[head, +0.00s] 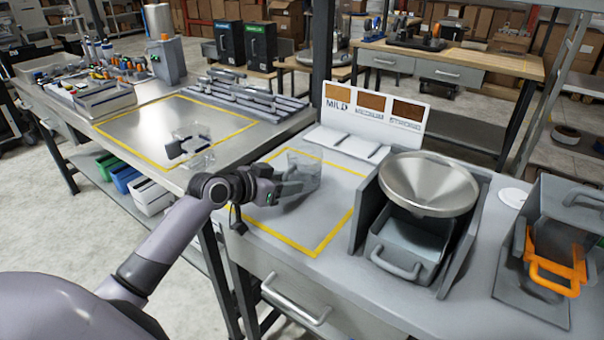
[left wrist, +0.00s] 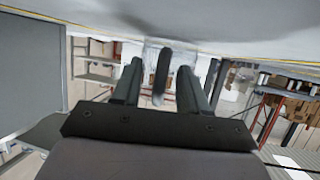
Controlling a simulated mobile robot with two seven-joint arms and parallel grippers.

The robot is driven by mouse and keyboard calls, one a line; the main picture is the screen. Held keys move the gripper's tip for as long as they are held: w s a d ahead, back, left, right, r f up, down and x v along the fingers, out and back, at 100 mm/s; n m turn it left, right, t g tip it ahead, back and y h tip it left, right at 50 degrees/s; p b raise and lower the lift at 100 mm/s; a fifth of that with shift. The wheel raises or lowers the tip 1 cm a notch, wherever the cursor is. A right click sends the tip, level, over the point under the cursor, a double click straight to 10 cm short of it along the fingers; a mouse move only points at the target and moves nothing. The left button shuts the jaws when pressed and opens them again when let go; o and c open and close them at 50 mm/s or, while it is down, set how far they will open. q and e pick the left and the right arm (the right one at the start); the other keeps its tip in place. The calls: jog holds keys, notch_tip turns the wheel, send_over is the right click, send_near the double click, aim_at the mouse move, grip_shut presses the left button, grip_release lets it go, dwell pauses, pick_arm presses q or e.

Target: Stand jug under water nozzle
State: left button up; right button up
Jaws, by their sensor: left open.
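A clear jug (head: 304,166) stands on the grey counter inside the yellow-outlined square. My left gripper (head: 290,188) is at the jug's near side. In the left wrist view the open fingers (left wrist: 160,88) have a dark upright handle (left wrist: 162,72) between them, with gaps at both sides. The clear jug body (left wrist: 181,55) shows faintly behind it. A second clear jug (head: 203,156) with a dark handle stands on the metal table to the left. I cannot make out a water nozzle. My right gripper is not in view.
A steel funnel bowl (head: 430,182) over a grey drawer bin is right of the square. An orange-handled bin (head: 556,265) stands farther right. A white card holder (head: 372,118) marked MILD is behind the square. The front of the yellow-outlined square (head: 300,245) is clear.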

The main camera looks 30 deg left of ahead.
pick_arm(q)
grip_shut()
jog(key=shift+r, duration=0.1)
notch_tip(320, 180, up, 20)
jog(key=shift+n+y, duration=0.7)
jog(key=s+d+f, duration=0.3)
jog(key=d+f, duration=0.1)
jog(key=f, duration=0.1)
jog(key=s+d+f, duration=0.3)
jog(key=d+f, duration=0.1)
jog(key=f, duration=0.2)
jog(key=s+d+f, duration=0.3)
jog(key=d+f, duration=0.2)
jog(key=f, duration=0.1)
jog(key=shift+d+p, duration=0.1)
jog(key=shift+p, duration=0.2)
jog(key=s, duration=0.2)
jog(key=s+f+n+y, duration=0.1)
jog(key=s+y, duration=0.1)
jog(key=s, duration=0.1)
jog(key=shift+s+d+f+n+t, duration=0.2)
jog(key=shift+s+d+n+t, duration=0.1)
jog(key=shift+s+n, duration=0.1)
